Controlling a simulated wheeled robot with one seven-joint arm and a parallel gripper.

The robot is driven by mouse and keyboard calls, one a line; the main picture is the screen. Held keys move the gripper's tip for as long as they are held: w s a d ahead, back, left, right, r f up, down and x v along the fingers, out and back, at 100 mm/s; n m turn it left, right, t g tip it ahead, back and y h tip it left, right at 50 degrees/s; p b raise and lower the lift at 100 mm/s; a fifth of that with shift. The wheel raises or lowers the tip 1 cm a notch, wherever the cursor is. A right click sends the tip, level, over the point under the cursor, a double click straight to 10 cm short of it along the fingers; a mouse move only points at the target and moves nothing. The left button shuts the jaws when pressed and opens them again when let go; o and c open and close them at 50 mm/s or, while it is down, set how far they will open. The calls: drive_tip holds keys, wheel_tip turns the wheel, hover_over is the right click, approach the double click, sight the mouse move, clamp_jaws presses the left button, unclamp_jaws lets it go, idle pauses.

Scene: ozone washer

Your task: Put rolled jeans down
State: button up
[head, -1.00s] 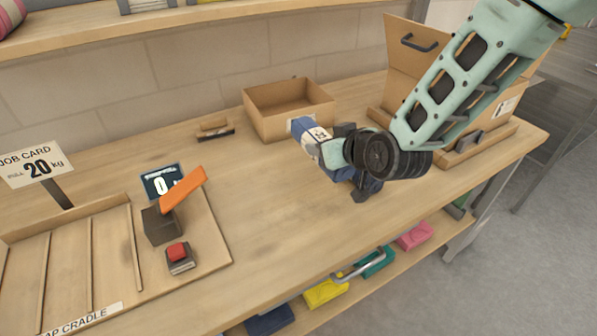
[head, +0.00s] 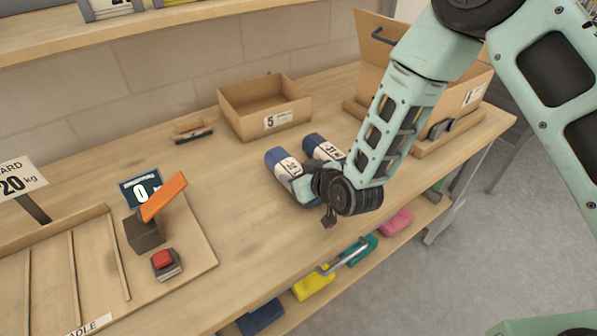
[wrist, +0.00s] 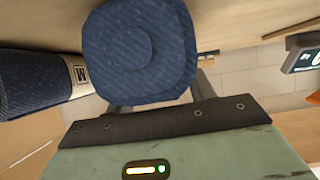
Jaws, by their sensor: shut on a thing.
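Two rolled jeans, dark blue with white label bands, are side by side over the bench. My gripper (head: 306,187) is shut on the left rolled jeans (head: 277,158), gripping near its front end. This roll also shows end-on in the wrist view (wrist: 140,50), hiding most of the fingers. The other rolled jeans (head: 318,144) lies just to the right, partly hidden by my arm; it also shows at the left of the wrist view (wrist: 35,82). I cannot tell whether the held roll touches the bench top.
An open cardboard box (head: 265,112) marked 5 stands behind the rolls. A larger cardboard case (head: 470,92) is at the right end. A scrap cradle (head: 60,270), red button (head: 162,259) and display (head: 140,189) are left. Bench between them is clear.

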drive_tip(key=shift+f, duration=0.15)
drive_tip(key=o, duration=1.4)
drive_tip(key=shift+c, duration=0.2)
drive_tip(key=shift+r, duration=0.2)
drive_tip(key=s+d+r+g+h+b, duration=0.1)
drive_tip(key=s+d+r+g+h, duration=0.1)
drive_tip(key=s, duration=0.8)
drive_tip(key=s+d+r+g+h, duration=0.2)
drive_tip(key=s+d+r+g, duration=0.2)
drive_tip(key=s+d+r, duration=0.3)
drive_tip(key=s+d+r+g+h+b, duration=0.1)
drive_tip(key=s+d+r+g, duration=0.3)
drive_tip(key=s, duration=0.9)
wheel_tip(320, 180, up, 2)
drive_tip(key=shift+d+r+n+h+b, duration=0.1)
drive_tip(key=shift+d+n+h+b, duration=0.05)
drive_tip(key=shift+n+h+b, duration=0.3)
